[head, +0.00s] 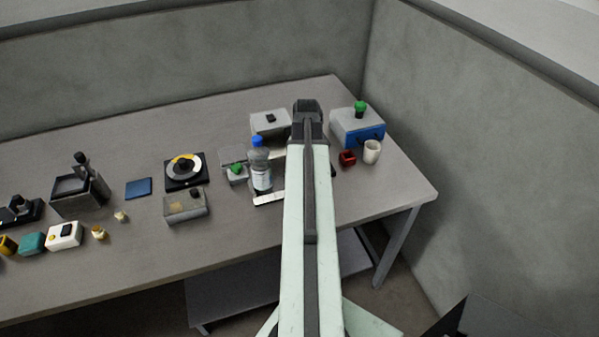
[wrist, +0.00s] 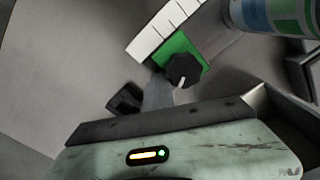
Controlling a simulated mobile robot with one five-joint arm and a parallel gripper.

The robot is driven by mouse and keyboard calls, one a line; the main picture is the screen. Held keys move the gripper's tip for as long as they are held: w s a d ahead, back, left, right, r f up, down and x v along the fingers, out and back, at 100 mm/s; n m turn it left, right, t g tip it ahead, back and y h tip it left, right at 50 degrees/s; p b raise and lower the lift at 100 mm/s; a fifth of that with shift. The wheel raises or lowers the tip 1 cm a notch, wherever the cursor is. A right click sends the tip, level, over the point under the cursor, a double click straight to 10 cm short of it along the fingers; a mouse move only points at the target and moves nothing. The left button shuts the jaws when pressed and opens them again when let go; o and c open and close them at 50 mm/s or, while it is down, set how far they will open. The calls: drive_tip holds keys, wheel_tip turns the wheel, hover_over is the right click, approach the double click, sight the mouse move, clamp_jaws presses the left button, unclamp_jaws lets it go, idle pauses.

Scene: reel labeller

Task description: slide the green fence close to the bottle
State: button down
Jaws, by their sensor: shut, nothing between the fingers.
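The green fence (wrist: 182,56) is a flat green block with a black knob (wrist: 185,70), beside a white ruled scale (wrist: 165,25) in the wrist view. The bottle (wrist: 275,12) shows in part at the top right there, apart from the fence. In the head view the bottle (head: 261,170) stands upright with a blue cap, just left of my arm; I cannot make out the fence there. My gripper (wrist: 157,78) is shut and empty, its tips close to the fence and knob. I cannot tell whether they touch it.
A blue-fronted box with a green button (head: 358,127), a red cup (head: 347,158) and a white mug (head: 372,152) stand right of my arm. A small grey box with a green button (head: 237,174) is left of the bottle. The table's front right is clear.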

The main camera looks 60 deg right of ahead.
drive_tip(key=shift+w+a, duration=0.75)
drive_tip(key=shift+a, duration=0.25)
drive_tip(key=shift+w+a, duration=0.75)
drive_tip(key=shift+a, duration=0.25)
drive_tip(key=shift+d, duration=0.1)
drive_tip(key=shift+s+d, duration=0.4)
drive_tip(key=shift+d, duration=0.05)
wheel_tip(320, 180, up, 8)
drive_tip(key=p, duration=0.8)
drive_tip(key=shift+r, duration=0.1)
